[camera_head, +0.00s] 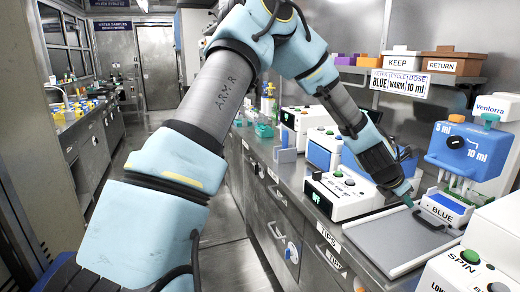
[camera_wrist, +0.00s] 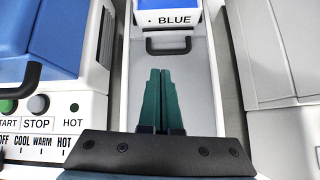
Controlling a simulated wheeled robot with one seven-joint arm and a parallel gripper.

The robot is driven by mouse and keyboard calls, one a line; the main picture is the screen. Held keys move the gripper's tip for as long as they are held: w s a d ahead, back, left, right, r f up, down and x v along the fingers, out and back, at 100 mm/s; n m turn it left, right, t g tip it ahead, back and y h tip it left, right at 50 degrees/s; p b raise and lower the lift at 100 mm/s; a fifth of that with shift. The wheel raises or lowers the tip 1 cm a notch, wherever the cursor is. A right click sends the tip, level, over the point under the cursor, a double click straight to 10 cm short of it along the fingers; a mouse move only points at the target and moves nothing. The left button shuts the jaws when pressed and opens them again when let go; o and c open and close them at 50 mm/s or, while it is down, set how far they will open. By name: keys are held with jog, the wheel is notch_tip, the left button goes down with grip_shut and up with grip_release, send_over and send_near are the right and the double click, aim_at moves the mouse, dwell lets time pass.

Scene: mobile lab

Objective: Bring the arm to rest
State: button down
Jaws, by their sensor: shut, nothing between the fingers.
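My arm reaches from the left of the head view over the counter on the right. My gripper (camera_head: 405,198) points down near a white-and-blue block labelled BLUE (camera_head: 441,208). In the wrist view the two green fingers of my gripper (camera_wrist: 160,75) lie side by side, shut and empty. They are over a pale tray-like surface, with the dark handle of the BLUE block (camera_wrist: 173,46) just beyond the tips. I cannot tell the exact height of the fingers above that surface.
A white device with START and STOP buttons (camera_wrist: 28,122) stands close on the left in the wrist view. A grey flat lid or plate (camera_head: 395,239) lies beside my gripper. A blue 10 ml dispenser (camera_head: 465,148) and a SPIN device (camera_head: 468,270) stand close by. The aisle floor (camera_head: 215,240) is clear.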

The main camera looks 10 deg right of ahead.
jog(key=w+a+m+y, duration=0.25)
jog(key=a+m, duration=0.35)
jog(key=a, duration=0.8)
jog(key=w+a+m+y, duration=0.2)
jog(key=w+a+m, duration=0.3)
jog(key=a, duration=1)
jog(key=s+a+r+m+y, duration=0.1)
jog(key=s+a+m, duration=0.3)
jog(key=a, duration=0.8)
jog(key=s+a+r+m+y, duration=0.2)
jog(key=s+a+m, duration=0.3)
jog(key=a, duration=0.6)
jog(key=shift+s+a+r+m+g+y, duration=0.15)
jog(key=shift+s+a+m+g+y, duration=0.25)
jog(key=shift+s, duration=0.25)
jog(key=shift+d, duration=0.1)
